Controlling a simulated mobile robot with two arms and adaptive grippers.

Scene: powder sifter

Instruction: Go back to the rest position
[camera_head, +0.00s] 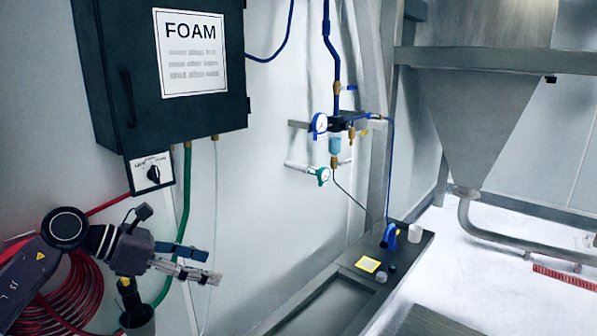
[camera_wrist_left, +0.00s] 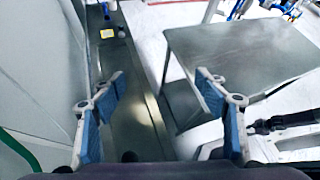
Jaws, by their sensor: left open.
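My left gripper (camera_head: 205,264) comes in from the lower left of the head view, in front of the wall below the black FOAM box. Its fingers point to the right and hold nothing. My right gripper is not in the head view.
The black FOAM box (camera_head: 110,75) hangs on the wall above my left arm, with a dial switch (camera_head: 153,174) below. A coiled red hose (camera_head: 75,295) hangs behind the arm. Gauges and valves (camera_head: 335,130) are mid-wall. A hopper (camera_head: 480,120) stands right. A grey table (camera_wrist_left: 240,55) shows in the wrist view.

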